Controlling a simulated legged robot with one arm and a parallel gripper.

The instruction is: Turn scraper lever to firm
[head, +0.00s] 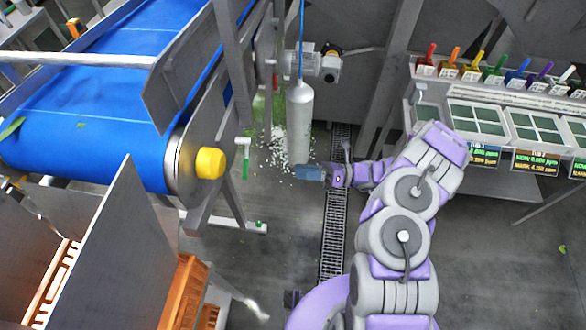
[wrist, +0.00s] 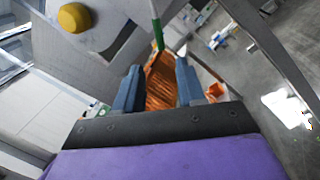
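The lever that looks like the scraper lever (head: 244,158) has a pale top bar and a green handle hanging down. It is beside the conveyor's yellow roller cap (head: 210,163). In the wrist view the green handle (wrist: 157,37) is beyond the fingertips, near the top centre. My gripper (head: 309,172) is to the right of the lever in the head view, apart from it. In the wrist view my gripper (wrist: 158,85) has its blue fingers spread with nothing held between them. I cannot read any marking for the lever's settings.
The blue conveyor belt (head: 95,95) fills the upper left. A grey cylinder (head: 300,118) hangs close behind my gripper, with white bits on the floor. An orange crate (head: 185,290) stands lower left; orange slats (wrist: 160,85) show beyond my fingers.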

